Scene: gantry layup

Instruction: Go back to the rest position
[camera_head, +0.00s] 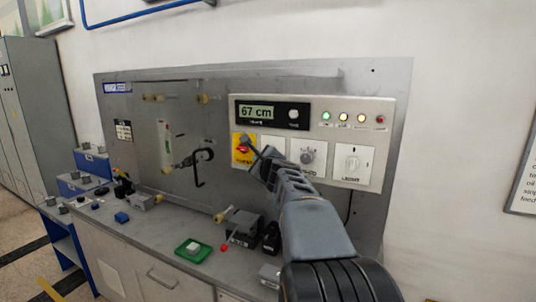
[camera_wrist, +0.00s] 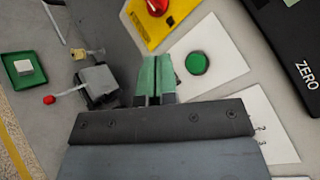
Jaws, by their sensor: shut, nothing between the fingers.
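My gripper (camera_wrist: 156,78) is shut and empty, with its two green-tipped fingers together in the wrist view. In the head view my gripper (camera_head: 256,153) is in front of the control panel (camera_head: 388,125), by the yellow plate (camera_head: 237,158) with the red knob. In the wrist view the yellow plate (camera_wrist: 145,32) with its red knob (camera_wrist: 157,5) is above the fingertips. A green button (camera_wrist: 197,63) on a white plate is just right of the fingers. I cannot tell whether the fingertips touch the panel.
The panel has a display (camera_head: 258,112) reading 67 cm, lamps and white knobs. The bench below holds a green tray (camera_head: 193,251) with a white block, a grey box (camera_head: 240,222) and several small parts. Grey cabinets (camera_head: 25,110) stand at left.

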